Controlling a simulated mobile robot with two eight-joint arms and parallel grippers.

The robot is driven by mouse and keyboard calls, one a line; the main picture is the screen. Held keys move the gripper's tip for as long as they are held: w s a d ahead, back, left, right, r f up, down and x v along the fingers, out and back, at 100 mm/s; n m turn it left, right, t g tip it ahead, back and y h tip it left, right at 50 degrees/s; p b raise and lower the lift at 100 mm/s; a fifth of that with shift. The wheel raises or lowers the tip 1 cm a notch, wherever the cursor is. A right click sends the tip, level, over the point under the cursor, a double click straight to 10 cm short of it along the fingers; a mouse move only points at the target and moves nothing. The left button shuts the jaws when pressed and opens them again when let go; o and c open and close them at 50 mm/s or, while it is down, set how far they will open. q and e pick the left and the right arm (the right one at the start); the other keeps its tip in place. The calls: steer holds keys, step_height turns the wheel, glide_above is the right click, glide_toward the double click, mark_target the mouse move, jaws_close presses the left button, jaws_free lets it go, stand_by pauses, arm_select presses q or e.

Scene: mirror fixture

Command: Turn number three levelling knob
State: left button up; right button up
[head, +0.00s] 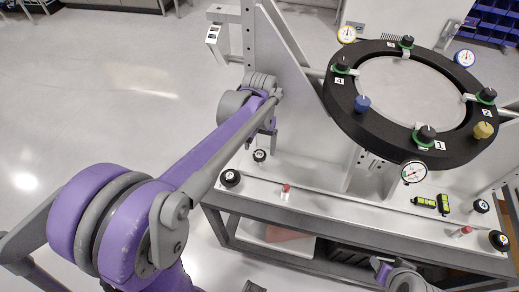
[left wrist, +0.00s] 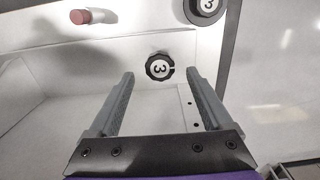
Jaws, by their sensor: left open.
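A black round knob marked 3 (left wrist: 159,67) shows in the left wrist view, ahead of and between my open, empty left fingers (left wrist: 157,95), apart from them. A second black knob marked 3 (left wrist: 207,7) is cut by the top edge of that view. In the head view, my left gripper (head: 263,138) hangs over the left end of the white fixture base (head: 320,198). A black knob (head: 260,155) sits just below it, and another black knob (head: 230,178) sits further left at the edge. Part of my right arm shows at the bottom; its fingers cannot be made out.
A black ring mirror mount (head: 345,112) with dial gauges and several knobs stands at the right. An upright plate (head: 290,85) rises beside my left gripper. A red-tipped peg (head: 286,188) stands on the base; its red tip (left wrist: 94,15) also shows in the left wrist view.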

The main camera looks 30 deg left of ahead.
mark_target(259, 154)
arm_select(q)
step_height(259, 154, up, 8)
stand_by(0.6)
steer(key=s+d+f+m+t, duration=0.1)
steer(key=s+d+f+t, duration=0.1)
steer(key=s, duration=0.5)
steer(key=s+d+f+m+t, duration=0.1)
steer(key=s+d+f+t, duration=0.2)
steer(key=s+d+f, duration=0.2)
steer(key=s+f, duration=0.1)
steer(key=s, duration=0.2)
steer(key=shift+s+f+m+t, duration=0.15)
steer(key=shift+f+m+t, duration=0.15)
steer(key=shift+f+m, duration=0.1)
steer(key=shift+d, duration=0.15)
